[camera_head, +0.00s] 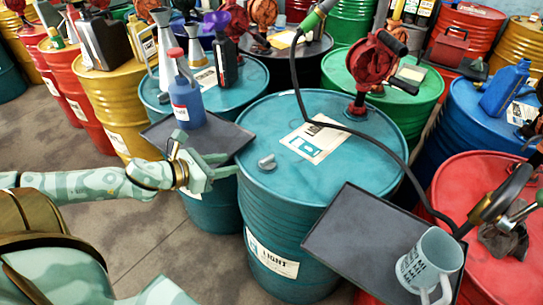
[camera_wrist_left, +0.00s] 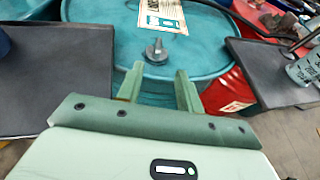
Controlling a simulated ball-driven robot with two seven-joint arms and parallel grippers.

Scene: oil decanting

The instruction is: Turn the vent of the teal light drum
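The teal light drum (camera_head: 290,215) stands in the middle of the head view, with a "LIGHT" label on its side. Its vent (camera_head: 267,162) is a small grey cap on the left part of the lid. It also shows in the left wrist view (camera_wrist_left: 157,50), just beyond the fingertips. My left gripper (camera_head: 230,163) is to the left of the drum's rim, its fingers pointing at the vent and apart from it. In the left wrist view the gripper (camera_wrist_left: 158,75) is open, with nothing between its fingers. My right gripper does not clearly show.
A dark tray (camera_head: 340,235) with a mug (camera_head: 430,265) juts out at the drum's front right. Another dark tray (camera_head: 225,140) lies behind my left gripper, near a blue bottle (camera_head: 186,100). A red pump (camera_head: 375,65) with a black hose (camera_head: 345,128) stands on the lid's far side.

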